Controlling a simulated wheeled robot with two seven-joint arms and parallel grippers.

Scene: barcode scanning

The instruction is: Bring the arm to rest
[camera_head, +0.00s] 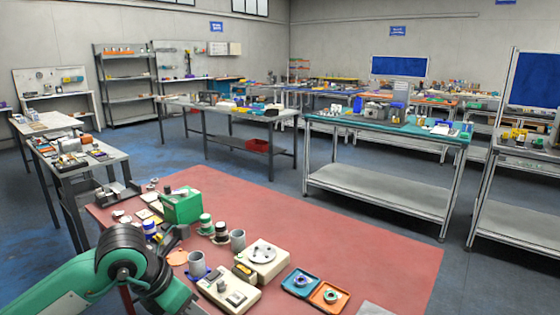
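My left arm, green with a black joint, comes in from the lower left over the red-topped table (380,243). What seems to be my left gripper (172,239) shows as a small dark shape just beyond the joint. It is close to a green box (182,208) in the picture, and whether they touch is unclear. Its fingers are too small and covered to read, and I see nothing clearly held. My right arm and gripper are out of view. No barcode scanner can be picked out with certainty.
Grey cups (238,241), a beige device with a round plate (262,255), a keypad device (229,291), a blue tray (288,274) and an orange tray (318,302) crowd the table's near left. Its right half is bare. Workbenches (383,198) stand beyond.

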